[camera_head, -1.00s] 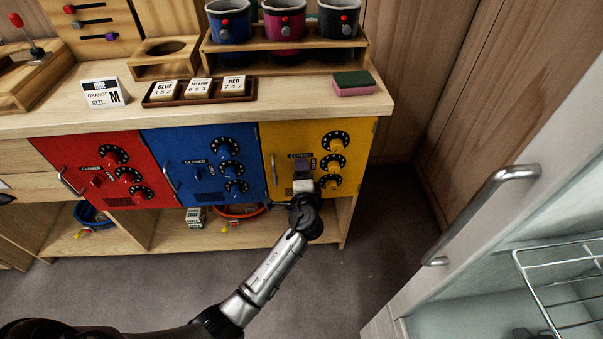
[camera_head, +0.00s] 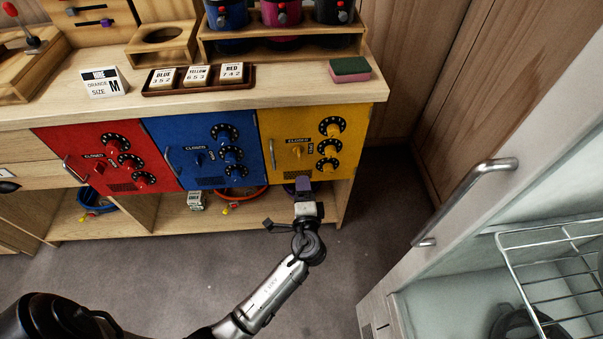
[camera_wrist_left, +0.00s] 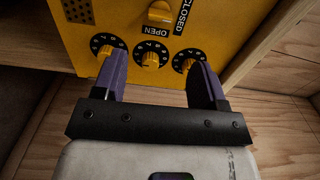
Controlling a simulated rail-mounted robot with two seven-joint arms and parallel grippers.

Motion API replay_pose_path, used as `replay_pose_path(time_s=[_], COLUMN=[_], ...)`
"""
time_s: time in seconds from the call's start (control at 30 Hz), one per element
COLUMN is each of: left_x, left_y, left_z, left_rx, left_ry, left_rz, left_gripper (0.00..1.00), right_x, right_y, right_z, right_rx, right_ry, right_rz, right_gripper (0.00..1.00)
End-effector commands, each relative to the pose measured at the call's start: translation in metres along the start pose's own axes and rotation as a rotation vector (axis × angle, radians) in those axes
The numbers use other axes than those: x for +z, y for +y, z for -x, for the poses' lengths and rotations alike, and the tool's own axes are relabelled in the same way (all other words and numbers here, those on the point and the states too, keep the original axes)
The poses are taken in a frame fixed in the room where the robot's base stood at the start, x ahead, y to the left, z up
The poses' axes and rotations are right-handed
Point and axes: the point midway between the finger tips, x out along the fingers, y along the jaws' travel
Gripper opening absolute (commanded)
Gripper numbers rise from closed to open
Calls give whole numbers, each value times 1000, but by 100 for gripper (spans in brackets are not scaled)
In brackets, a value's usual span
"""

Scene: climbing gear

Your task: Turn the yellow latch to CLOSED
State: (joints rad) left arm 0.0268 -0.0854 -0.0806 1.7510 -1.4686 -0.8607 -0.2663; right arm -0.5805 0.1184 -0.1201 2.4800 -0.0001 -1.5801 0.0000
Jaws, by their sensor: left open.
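The yellow latch (camera_head: 297,152) is a small knob on the yellow door (camera_head: 352,135), left of a column of black-ringed dials. In the head view it looks upright below its CLOSED label, with OPEN to its right, but it is small there. In the left wrist view the latch (camera_wrist_left: 160,12) is near the top edge, its long side seeming to lie toward CLOSED. My left gripper (camera_head: 303,182) has purple fingers and is just below the door's lower part, apart from the latch. In the wrist view its fingers (camera_wrist_left: 155,68) are spread with nothing held. My right gripper is not in view.
Blue (camera_head: 200,130) and red (camera_head: 70,140) doors with similar latches and dials are to the left. A counter (camera_head: 300,95) above holds number cards and a sponge (camera_head: 350,69). A metal door handle (camera_head: 465,200) juts out at right. Open floor lies below.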

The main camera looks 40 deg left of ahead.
Motion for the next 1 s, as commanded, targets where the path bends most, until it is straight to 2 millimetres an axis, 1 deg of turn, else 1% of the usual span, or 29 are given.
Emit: replay_pose_path(time_s=[0.03,0.1,0.3,1.0], left_x=[0,0,0,0], left_y=[0,0,0,0], left_z=[6,12,21,22], left_rx=[1,1,1,0], left_ry=[1,0,-1,-1], left_rz=[-2,-1,0,-1], left_gripper=[66,66,66,66], right_x=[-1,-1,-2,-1], right_y=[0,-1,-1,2], right_z=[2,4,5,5], right_rx=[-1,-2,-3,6], right_ry=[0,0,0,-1], right_rz=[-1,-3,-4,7], right_gripper=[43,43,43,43])
